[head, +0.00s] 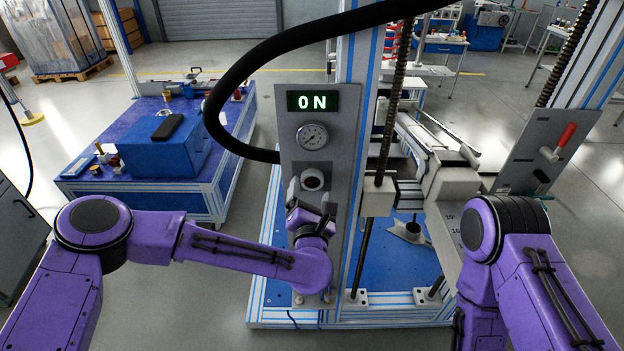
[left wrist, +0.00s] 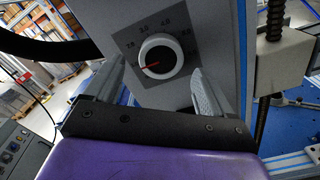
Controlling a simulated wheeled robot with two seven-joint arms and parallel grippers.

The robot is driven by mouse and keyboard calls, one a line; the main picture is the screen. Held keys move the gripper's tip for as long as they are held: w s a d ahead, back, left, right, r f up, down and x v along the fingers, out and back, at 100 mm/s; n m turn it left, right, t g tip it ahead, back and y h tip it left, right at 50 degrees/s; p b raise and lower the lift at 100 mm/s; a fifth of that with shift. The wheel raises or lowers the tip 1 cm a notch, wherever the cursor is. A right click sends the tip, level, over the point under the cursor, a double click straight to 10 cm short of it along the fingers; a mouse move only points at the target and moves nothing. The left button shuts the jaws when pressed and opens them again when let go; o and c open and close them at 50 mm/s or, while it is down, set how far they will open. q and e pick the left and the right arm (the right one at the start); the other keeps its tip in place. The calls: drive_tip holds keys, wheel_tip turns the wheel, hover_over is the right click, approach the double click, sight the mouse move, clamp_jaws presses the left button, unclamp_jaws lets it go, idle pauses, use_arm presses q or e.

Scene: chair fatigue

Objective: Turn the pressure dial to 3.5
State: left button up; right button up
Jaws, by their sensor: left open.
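The pressure dial (left wrist: 160,58) is a round knob with a white rim, a dark face and a red pointer, on a dark square plate. Its pointer lies toward the left and slightly down in the left wrist view. My right gripper is out of view.
A thick black hose (head: 262,60) loops left of the panel. Vertical screws and rails (head: 388,110) stand to its right. A second panel with a red lever (head: 565,135) is at the right. A blue workbench (head: 140,190) stands at the left.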

sight(312, 180)
use_arm(q)
drive_tip(key=shift+w, duration=1.4)
drive_tip(key=c, duration=1.1)
drive_tip(key=shift+o, duration=0.2)
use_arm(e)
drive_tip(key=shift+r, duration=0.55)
